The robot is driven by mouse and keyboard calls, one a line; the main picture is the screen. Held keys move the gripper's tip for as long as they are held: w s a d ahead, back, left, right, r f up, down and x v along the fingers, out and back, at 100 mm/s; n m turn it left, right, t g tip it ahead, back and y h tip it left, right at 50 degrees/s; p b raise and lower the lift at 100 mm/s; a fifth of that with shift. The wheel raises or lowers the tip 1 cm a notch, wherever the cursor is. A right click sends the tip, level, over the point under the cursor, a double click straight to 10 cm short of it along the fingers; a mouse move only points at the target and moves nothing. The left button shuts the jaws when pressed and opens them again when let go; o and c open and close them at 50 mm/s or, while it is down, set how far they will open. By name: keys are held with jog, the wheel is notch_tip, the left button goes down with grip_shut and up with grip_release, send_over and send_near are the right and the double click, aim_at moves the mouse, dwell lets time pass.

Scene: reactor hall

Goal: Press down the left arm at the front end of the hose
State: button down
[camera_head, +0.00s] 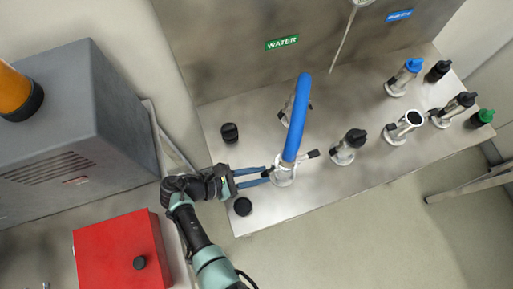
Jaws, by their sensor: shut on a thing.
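The blue hose (297,120) arches over the steel bench. Its front end sits at a metal coupling (284,177) on the bench. The coupling's right arm (312,154), with a black tip, sticks out to the right. The left arm lies at my fingertips and is mostly hidden by them. My gripper (268,176) reaches in from the left with two long blue fingers, their tips at the left side of the coupling. It is shut on the left arm. Whether that arm is raised or pressed down cannot be told.
A fitting with a black cap (354,138) stands right of the hose, with several more fittings farther right. Black knobs (230,132) (243,206) sit near my gripper. A red box (120,250) and grey cabinet (75,130) stand at left. Bare bench lies front right.

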jog(key=shift+w+d+f+t+h+b, duration=0.15)
jog(key=shift+f+h+b, duration=0.1)
jog(key=shift+h+b, duration=0.3)
jog(key=shift+s+d+f+t+h+b, duration=0.1)
jog(key=shift+f+t+h+b, duration=0.2)
jog(key=shift+b, duration=0.4)
jog(key=shift+r, duration=0.15)
jog(key=c, duration=0.7)
grip_release()
notch_tip(320, 180, up, 10)
jog(key=p, duration=0.3)
